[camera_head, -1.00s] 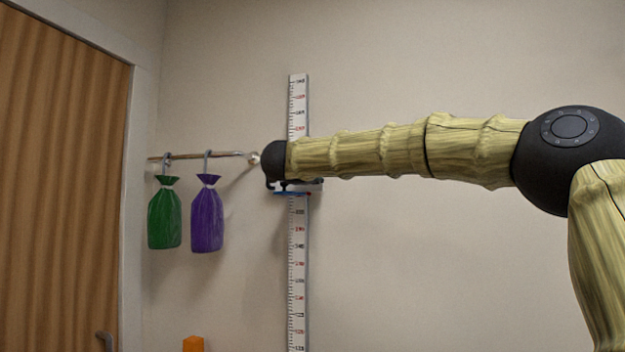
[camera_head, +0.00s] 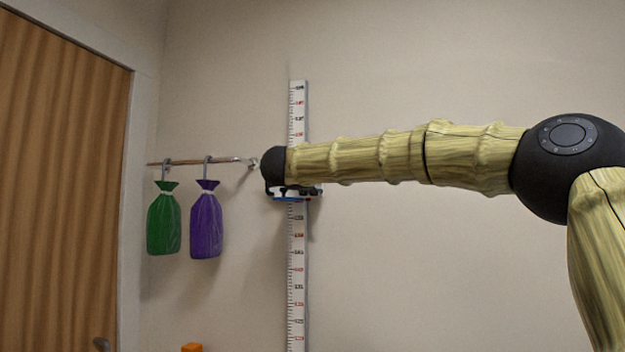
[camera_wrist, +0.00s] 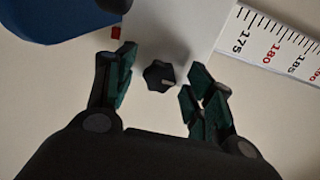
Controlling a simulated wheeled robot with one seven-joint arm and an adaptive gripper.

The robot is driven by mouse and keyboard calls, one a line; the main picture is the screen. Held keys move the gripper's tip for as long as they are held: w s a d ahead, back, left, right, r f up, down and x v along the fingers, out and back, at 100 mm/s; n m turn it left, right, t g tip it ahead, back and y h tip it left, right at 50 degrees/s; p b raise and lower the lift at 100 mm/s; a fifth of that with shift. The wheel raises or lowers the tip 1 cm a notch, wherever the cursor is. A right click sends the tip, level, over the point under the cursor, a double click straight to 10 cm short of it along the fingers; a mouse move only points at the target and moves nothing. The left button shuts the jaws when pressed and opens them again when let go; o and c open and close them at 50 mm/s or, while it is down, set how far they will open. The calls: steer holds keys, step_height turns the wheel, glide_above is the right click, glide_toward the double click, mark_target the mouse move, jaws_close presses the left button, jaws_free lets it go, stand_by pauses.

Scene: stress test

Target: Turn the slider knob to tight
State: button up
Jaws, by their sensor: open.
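A dark faceted knob (camera_wrist: 159,76) with a pale mark on its face shows in the wrist view, on or beside a light plate (camera_wrist: 175,28). My gripper (camera_wrist: 160,84) is open, with one green-padded finger on each side of the knob. Neither finger visibly touches it. A small red spot (camera_wrist: 116,32) and a blue part (camera_wrist: 60,18) lie to the upper left. In the head view, a blue slider part (camera_head: 291,198) crosses the vertical ruler (camera_head: 297,245), just below the end of my arm. My arm hides the knob there.
The ruler's scale (camera_wrist: 280,45) also runs across the upper right of the wrist view. Green (camera_head: 163,222) and purple (camera_head: 206,222) bags hang from a rod at left. A wooden door (camera_head: 60,180) stands further left; an orange object (camera_head: 191,347) is below. The right wall is bare.

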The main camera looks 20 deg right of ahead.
steer(key=shift+a, duration=0.1)
steer(key=v, duration=1.1)
steer(key=shift+s+a, duration=0.2)
steer(key=shift+s, duration=0.15)
